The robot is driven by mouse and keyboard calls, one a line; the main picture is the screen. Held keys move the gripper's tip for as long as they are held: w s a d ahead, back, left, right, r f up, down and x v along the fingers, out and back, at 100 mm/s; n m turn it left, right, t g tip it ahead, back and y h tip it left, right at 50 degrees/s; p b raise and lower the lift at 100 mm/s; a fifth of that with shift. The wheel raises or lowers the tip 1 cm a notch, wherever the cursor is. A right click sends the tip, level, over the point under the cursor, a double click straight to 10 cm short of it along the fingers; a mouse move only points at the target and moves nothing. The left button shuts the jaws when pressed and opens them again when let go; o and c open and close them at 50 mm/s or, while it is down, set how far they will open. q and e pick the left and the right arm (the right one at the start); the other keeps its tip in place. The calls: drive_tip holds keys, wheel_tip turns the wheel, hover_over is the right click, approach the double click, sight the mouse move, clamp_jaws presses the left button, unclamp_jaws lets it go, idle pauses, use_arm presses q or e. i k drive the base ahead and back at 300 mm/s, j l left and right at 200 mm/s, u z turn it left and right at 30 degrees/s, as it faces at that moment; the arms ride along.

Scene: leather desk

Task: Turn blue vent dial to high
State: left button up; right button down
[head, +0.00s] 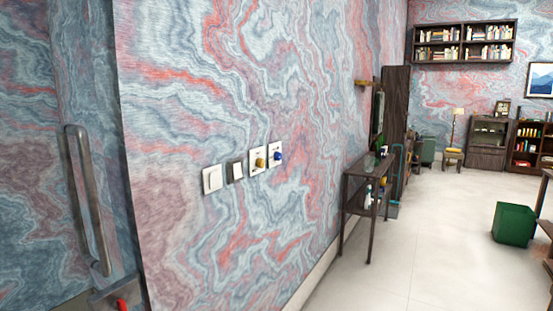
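The blue vent dial (278,155) is a small knob on a white plate. It is the rightmost of a row of wall plates on the marbled wall. Its pointer and markings are too small to read, so its setting cannot be told. A yellow-brown dial (260,162) is on the plate just left of it. Neither of my grippers can be made out in the head view.
Two switch plates, one white (212,180) and one dark-framed (235,171), are left of the dials. A metal handle (88,200) stands out at the far left. A narrow dark table (362,178) stands along the wall beyond.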

sight(278, 156)
drive_tip(key=i+l+u, duration=0.1)
drive_tip(key=i+l, duration=0.2)
drive_tip(key=i+l+u, duration=0.1)
drive_tip(key=i+l, duration=0.2)
drive_tip(key=i+l+u, duration=0.1)
drive_tip(key=i+l, duration=0.15)
drive_tip(key=l, duration=0.2)
drive_tip(key=i+l+u, duration=0.1)
drive_tip(key=i+l, duration=0.15)
drive_tip(key=l, duration=0.15)
drive_tip(key=i+l, duration=0.25)
drive_tip(key=l, duration=0.15)
drive_tip(key=i+l+u, duration=0.15)
drive_tip(key=l, duration=0.25)
drive_tip(key=i+l+u, duration=0.1)
drive_tip(key=i+l, duration=0.25)
drive_tip(key=l, duration=0.1)
